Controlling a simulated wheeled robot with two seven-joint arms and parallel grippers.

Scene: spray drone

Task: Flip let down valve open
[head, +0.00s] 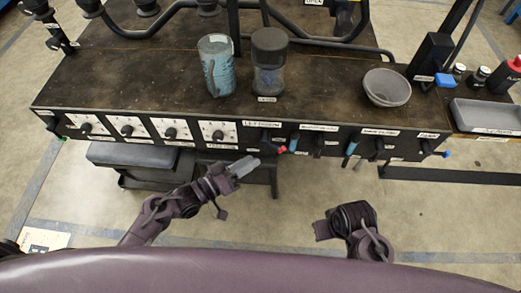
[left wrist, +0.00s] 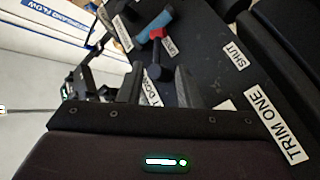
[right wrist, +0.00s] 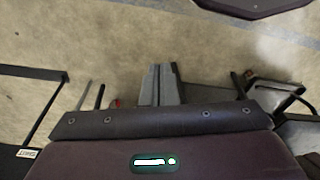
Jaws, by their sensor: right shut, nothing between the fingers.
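The let down valve has a black lever with a red tip (head: 282,150) on the dark front panel under a white label (head: 262,124). In the left wrist view its black hub (left wrist: 155,72) and red end show ahead of the fingers, partly over the label ending in "T DOWN". My left gripper (head: 244,167) is just left of and below the lever in the head view. Its two fingers (left wrist: 161,84) are apart, with the hub seen between them; contact cannot be told. My right gripper (right wrist: 161,68) is shut and empty, low in front of the bench.
Black dials (head: 170,132) are to the left. Cups and a grey bowl (head: 387,87) stand on the bench. A dark stool (head: 135,155) is below.

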